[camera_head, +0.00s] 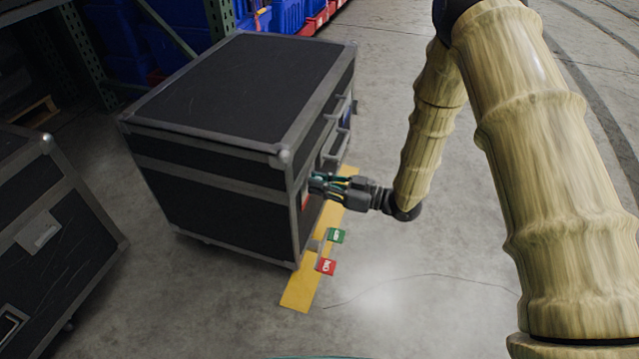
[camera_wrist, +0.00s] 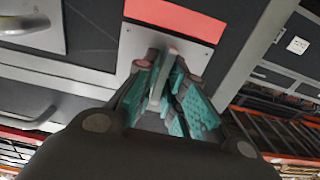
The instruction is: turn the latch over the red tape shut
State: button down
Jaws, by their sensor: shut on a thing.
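A black case (camera_head: 225,90) with grey metal edges stands on the floor. Red tape (camera_wrist: 178,18) is stuck on its side next to a pale metal latch plate (camera_wrist: 128,45); a bit of the tape also shows in the head view (camera_head: 305,198). A latch lever (camera_wrist: 158,88) stands out from the plate. My gripper (camera_wrist: 167,78) is shut on this lever, with a teal pad on each side of it. In the head view my gripper (camera_head: 318,183) reaches the case's right side from the right and hides most of the latch.
A green tag (camera_head: 337,236) and a red tag (camera_head: 326,266) stick out near a yellow strip (camera_head: 296,293) by the case's front corner. Another dark case (camera_head: 60,235) stands at left. Shelving with blue bins (camera_head: 290,14) is behind. The floor to the right is clear.

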jog(key=shift+r+m+p, duration=0.2)
jog(key=shift+m+p, duration=0.1)
jog(key=shift+p, duration=0.3)
jog(key=shift+m+p, duration=0.3)
jog(key=shift+p, duration=0.2)
jog(key=m+p, duration=0.2)
jog(key=p, duration=0.1)
jog(key=shift+w+d+r, duration=0.1)
jog(key=shift+w+f+m+p, duration=0.1)
jog(key=shift+f+m+p, duration=0.1)
jog(key=shift+m+p, duration=1.85)
jog(key=shift+w+f+m+p, duration=0.15)
jog(key=shift+m+p, duration=1.1)
jog(key=shift+m, duration=1.5)
jog(key=shift+s+f+m+p, duration=0.1)
jog(key=shift+f+m+p, duration=0.15)
jog(key=shift+m+p, duration=1.8)
jog(key=shift+m+b, duration=0.4)
jog(key=shift+m, duration=0.15)
jog(key=c, duration=1.6)
grip_release()
